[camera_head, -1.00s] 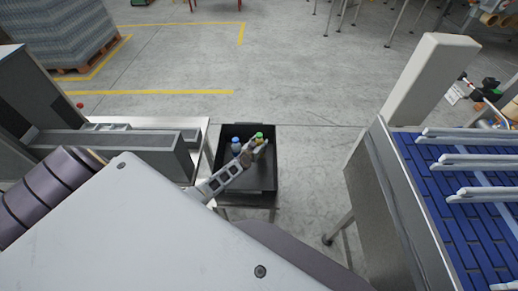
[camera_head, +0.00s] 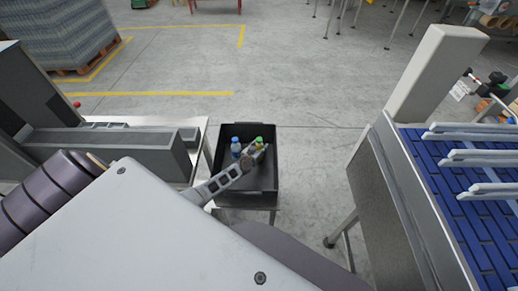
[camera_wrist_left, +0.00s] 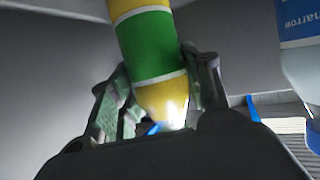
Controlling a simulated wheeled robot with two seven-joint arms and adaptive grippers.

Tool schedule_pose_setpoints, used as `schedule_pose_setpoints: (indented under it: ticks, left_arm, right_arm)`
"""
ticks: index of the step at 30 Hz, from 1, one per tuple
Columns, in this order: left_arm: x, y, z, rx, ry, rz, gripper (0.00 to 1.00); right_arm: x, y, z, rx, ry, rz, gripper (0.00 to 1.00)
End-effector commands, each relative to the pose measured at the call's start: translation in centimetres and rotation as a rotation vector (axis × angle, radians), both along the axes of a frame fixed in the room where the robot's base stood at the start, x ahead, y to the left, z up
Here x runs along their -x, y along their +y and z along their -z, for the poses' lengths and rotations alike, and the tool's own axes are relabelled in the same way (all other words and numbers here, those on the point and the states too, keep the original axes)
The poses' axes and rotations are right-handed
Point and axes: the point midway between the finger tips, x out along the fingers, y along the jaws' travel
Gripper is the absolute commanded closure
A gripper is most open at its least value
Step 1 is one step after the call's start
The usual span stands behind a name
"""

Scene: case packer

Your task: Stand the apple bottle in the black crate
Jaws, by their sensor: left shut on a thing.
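The black crate (camera_head: 268,189) stands on a small stand in the middle of the head view. My left gripper (camera_head: 254,154) reaches into it and is shut on a bottle with a green cap (camera_head: 259,141), which I take to be the apple bottle. In the left wrist view the bottle (camera_wrist_left: 150,48) is yellow with a green band, between the two fingers (camera_wrist_left: 165,95), slightly tilted in the picture. Its lower end is hidden in the head view, so I cannot tell whether it touches the crate floor. My right gripper is not in view.
A blue-capped bottle (camera_head: 235,148) stands in the crate to the left of the held one; a blue-labelled bottle (camera_wrist_left: 300,40) shows at right in the wrist view. A blue conveyor (camera_head: 455,190) is at right, a metal table (camera_head: 205,135) at left. The crate's front part is clear.

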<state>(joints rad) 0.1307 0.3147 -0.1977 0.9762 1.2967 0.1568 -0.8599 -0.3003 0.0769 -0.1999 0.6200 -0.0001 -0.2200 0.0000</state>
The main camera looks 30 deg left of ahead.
Motion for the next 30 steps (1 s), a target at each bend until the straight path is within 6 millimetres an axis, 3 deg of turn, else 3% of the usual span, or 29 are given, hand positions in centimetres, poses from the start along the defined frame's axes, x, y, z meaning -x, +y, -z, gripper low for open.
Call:
schedule_pose_setpoints:
  ticks: [4, 5, 10, 30]
  left_arm:
    - [-0.06, 0.0, 0.23, 0.0, -0.002, 0.0, 0.85]
    - [0.0, -0.02, 0.33, 0.0, 0.0, 0.0, 0.51]
    - [0.01, -0.02, 0.27, 0.0, 0.0, 0.0, 0.31]
    - [0.77, -0.18, -0.33, 0.002, 0.002, 0.001, 0.31]
  right_arm:
    - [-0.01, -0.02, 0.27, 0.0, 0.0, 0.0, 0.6]
    - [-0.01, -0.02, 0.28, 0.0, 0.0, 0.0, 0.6]
    - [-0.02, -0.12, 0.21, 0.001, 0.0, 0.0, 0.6]
    - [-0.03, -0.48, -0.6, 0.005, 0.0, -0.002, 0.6]
